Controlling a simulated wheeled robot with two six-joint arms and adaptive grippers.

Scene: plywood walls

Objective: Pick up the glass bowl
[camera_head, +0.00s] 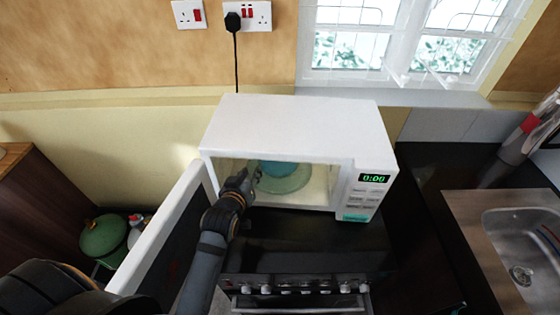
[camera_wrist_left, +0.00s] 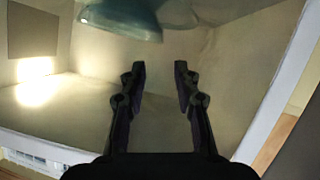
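The glass bowl (camera_head: 280,168) is bluish and sits on the round glass plate (camera_head: 287,182) inside the white microwave (camera_head: 300,125). Its upper part is hidden by the microwave's top. My left gripper (camera_head: 256,174) is at the left part of the microwave opening, to the left of the bowl. In the left wrist view the gripper (camera_wrist_left: 160,68) has its two fingers apart with nothing between them. The bowl (camera_wrist_left: 125,18) shows there at the top, beyond the fingertips and apart from them. My right gripper is not clearly seen in any view.
The microwave door (camera_head: 165,235) stands open on the left, beside my left arm. A dark counter and stove (camera_head: 300,245) lie below the microwave. A sink (camera_head: 520,245) is at the right. A green pot (camera_head: 103,238) stands low at the left.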

